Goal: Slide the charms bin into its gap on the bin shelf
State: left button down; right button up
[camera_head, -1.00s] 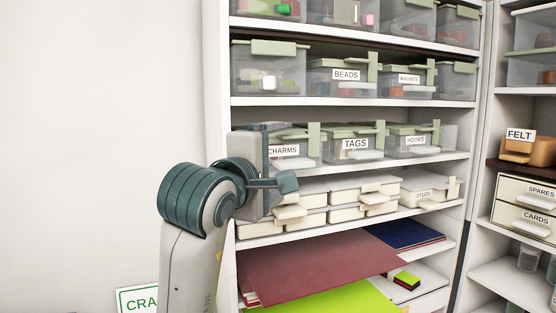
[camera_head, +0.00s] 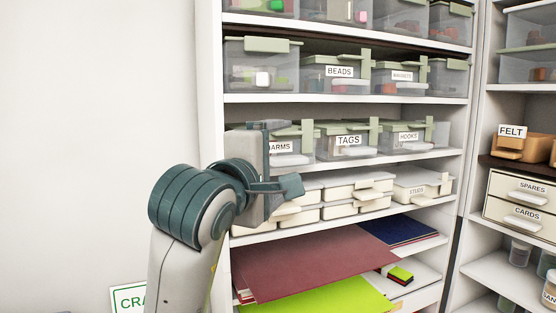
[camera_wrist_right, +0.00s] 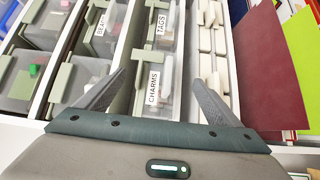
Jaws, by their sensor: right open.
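The charms bin (camera_head: 293,153) is a clear bin with a green lid and a white label. It sits on the middle shelf beside the tags bin (camera_head: 345,146), its left part hidden behind my right gripper (camera_head: 262,170) in the head view. In the right wrist view the charms bin (camera_wrist_right: 153,88) shows beyond and between the spread fingers of my right gripper (camera_wrist_right: 162,78). The fingers are open and hold nothing; whether they touch the bin cannot be told. My left gripper is not in view.
The hooks bin (camera_head: 408,140) stands right of the tags bin. The beads bin (camera_head: 338,76) and others fill the shelf above. White drawers and bins (camera_head: 335,190) sit below, over a maroon sheet (camera_head: 310,258). A second shelf unit (camera_head: 490,165) stands at right.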

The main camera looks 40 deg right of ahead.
jog(key=shift+s+a, duration=0.15)
jog(key=shift+s, duration=0.6)
jog(key=shift+c, duration=0.6)
grip_shut()
jog(key=shift+s+f, duration=0.1)
dwell(0.8)
jog(key=shift+s+d+f, duration=0.15)
jog(key=shift+d+f, duration=0.1)
jog(key=shift+d, duration=0.45)
jog(key=shift+s+d+f, duration=0.15)
jog(key=shift+d+f, duration=0.1)
jog(key=shift+d, duration=0.4)
jog(key=shift+s+d+f, duration=0.15)
jog(key=shift+d+f, duration=0.1)
jog(key=shift+d, duration=0.45)
jog(key=shift+w, duration=0.2)
